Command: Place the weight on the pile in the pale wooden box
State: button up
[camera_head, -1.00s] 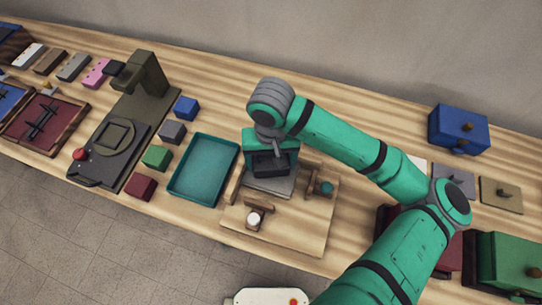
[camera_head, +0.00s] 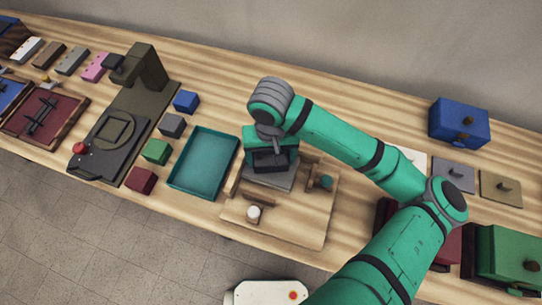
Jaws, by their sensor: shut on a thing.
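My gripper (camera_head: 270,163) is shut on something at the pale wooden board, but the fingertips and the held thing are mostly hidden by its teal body. I cannot tell whether the held thing is the weight. A grey flat piece (camera_head: 271,182) shows just below the gripper. The pale wooden board (camera_head: 292,230) carries low wooden pieces, a white knob (camera_head: 254,211) and a teal knob (camera_head: 326,182). I cannot make out a pile or tell which thing is the pale wooden box.
A teal tray (camera_head: 186,190) and small coloured blocks lie to the left, beside a dark press (camera_head: 146,68). To the right are a blue box (camera_head: 459,123), knobbed plates (camera_head: 453,176) and a green box (camera_head: 508,250). The back strip of the bench is mostly clear.

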jog(key=shift+f, duration=0.45)
dwell(0.3)
jog(key=o, duration=2.2)
jog(key=shift+w+f, duration=0.1)
jog(key=shift+w, duration=0.05)
jog(key=shift+d, duration=0.1)
jog(key=shift+r, duration=0.25)
notch_tip(320, 180, up, 10)
jog(key=shift+r, duration=0.2)
